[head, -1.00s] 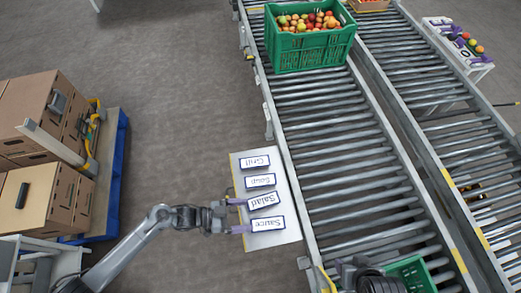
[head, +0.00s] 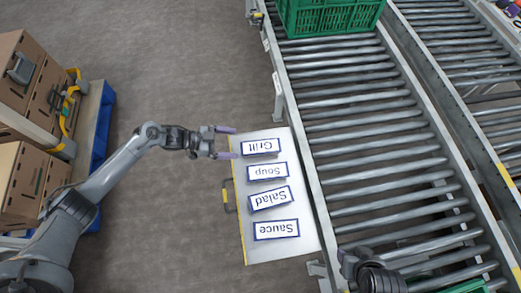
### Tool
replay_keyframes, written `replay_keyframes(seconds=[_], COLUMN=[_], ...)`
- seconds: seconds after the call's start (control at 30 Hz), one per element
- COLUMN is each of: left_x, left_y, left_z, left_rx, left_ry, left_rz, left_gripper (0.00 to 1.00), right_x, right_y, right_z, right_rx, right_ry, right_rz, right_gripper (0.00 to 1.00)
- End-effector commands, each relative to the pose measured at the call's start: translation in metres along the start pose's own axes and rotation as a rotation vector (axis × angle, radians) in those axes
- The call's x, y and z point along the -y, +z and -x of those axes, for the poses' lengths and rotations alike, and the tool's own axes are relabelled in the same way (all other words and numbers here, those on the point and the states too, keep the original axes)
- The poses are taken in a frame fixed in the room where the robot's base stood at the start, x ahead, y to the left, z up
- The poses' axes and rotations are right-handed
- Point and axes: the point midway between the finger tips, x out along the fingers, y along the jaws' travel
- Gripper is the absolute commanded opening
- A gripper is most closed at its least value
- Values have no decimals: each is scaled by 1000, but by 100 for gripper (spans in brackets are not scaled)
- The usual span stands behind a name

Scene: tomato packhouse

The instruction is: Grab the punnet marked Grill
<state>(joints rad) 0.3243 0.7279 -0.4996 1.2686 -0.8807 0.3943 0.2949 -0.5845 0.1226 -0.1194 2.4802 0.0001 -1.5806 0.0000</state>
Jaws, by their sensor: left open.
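The punnet marked Grill (head: 261,147) lies at the far end of a row of labelled punnets on a pale tray (head: 284,252) beside the conveyor. Its white label has a blue border. The punnets marked Soup (head: 267,171), Salad (head: 270,199) and Sauce (head: 276,230) lie nearer in the same row. My left gripper (head: 236,143) is open and empty at the left side of the Grill punnet, its purple-tipped fingers pointing right. One finger is near the punnet's upper left corner, the other near its lower left corner.
A roller conveyor (head: 365,150) runs along the right of the tray. A green crate (head: 330,17) stands on it at the top, and part of another green crate shows at the bottom right. Cardboard boxes (head: 25,110) stand on a blue pallet at left. The floor between is clear.

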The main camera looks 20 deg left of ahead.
Motion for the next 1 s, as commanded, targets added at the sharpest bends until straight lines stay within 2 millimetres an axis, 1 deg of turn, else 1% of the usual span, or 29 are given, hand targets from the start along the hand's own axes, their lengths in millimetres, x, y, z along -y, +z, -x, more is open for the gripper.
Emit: replay_keyframes(seconds=[0.03,0.23,0.3,0.47,0.57,0.73,0.83,0.9,1.0], left_x=[-1,-2,-1,-2,-2,-4,-4,-4,-3], left_y=[1,2,1,1,2,3,2,1,0], left_z=[-8,-36,-42,-49,-57,-79,-91,-96,-97], left_rx=[-2,-2,-1,-1,-1,-2,-2,0,1], left_ry=[2,2,1,1,2,3,3,2,1], left_rz=[1,1,1,1,0,1,2,2,2], left_gripper=[94,94,94,94,94,94,94,94,94], right_x=[0,2,2,2,2,3,2,2,1], right_y=[-1,0,1,2,4,8,10,11,11], right_z=[-3,-12,-13,-16,-21,-35,-39,-41,-41], right_rx=[-5,-9,-9,-8,-8,-7,-5,-4,-3], right_ry=[-1,-4,-4,-4,-4,-4,-3,-1,2], right_rz=[-1,-5,-6,-5,-5,-4,-3,0,3], right_gripper=[51,51,51,51,51,51,51,51,51])
